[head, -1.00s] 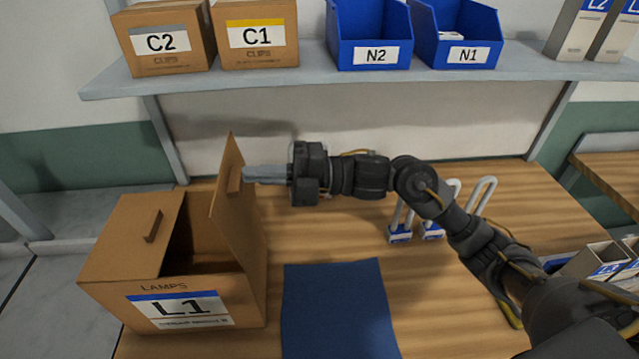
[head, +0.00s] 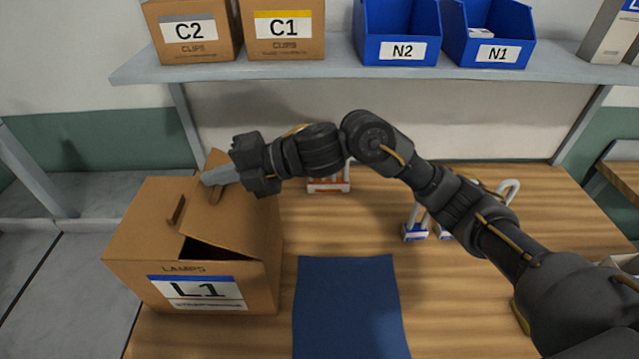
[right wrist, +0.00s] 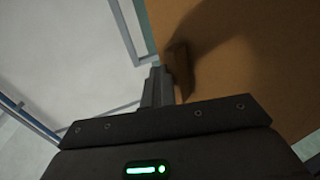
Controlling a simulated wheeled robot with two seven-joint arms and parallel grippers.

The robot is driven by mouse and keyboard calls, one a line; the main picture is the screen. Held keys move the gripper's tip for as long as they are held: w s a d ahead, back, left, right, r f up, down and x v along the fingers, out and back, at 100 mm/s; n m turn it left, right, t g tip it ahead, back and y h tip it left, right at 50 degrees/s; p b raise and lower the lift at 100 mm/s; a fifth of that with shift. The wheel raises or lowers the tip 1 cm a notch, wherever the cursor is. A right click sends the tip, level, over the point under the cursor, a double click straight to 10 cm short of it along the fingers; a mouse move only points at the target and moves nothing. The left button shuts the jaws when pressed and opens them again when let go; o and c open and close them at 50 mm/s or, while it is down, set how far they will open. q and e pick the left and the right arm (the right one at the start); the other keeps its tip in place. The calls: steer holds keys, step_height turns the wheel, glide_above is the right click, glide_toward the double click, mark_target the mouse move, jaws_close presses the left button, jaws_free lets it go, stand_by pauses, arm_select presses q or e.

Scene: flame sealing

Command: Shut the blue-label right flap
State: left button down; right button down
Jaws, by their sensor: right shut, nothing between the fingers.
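The cardboard box L1 (head: 262,290), with a blue-striped label, stands at the left of the bench. Its left flap (head: 146,218) lies flat. Its right flap (head: 245,215) leans inward over the opening, still slightly raised, with a dark gap at the front edge. My right gripper (head: 212,177) is shut and empty, its fingers at the flap's upper edge by the small tab (head: 215,194). In the right wrist view the fingers (right wrist: 157,86) are together beside the tab (right wrist: 180,72) on the brown flap (right wrist: 255,60); contact is unclear. My left gripper is out of view.
A blue mat (head: 348,305) lies right of the box. A red-and-white padlock-like item (head: 328,186) and blue-and-white ones (head: 414,232) stand behind it. The shelf (head: 330,68) with cartons and blue bins overhangs the back.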

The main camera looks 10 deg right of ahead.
mark_target(203, 195)
steer(key=shift+w+a+f+h+b, duration=0.25)
steer(key=shift+a+f+h+b, duration=0.25)
steer(key=shift+a+f+b, duration=0.5)
steer(key=shift+w+a+f+b, duration=0.1)
steer(key=shift+a+f+b, duration=0.4)
steer(key=shift+f+b, duration=0.15)
steer(key=shift+w+a+f+b, duration=0.1)
steer(key=shift+a+f+b, duration=0.4)
steer(key=shift+f, duration=0.2)
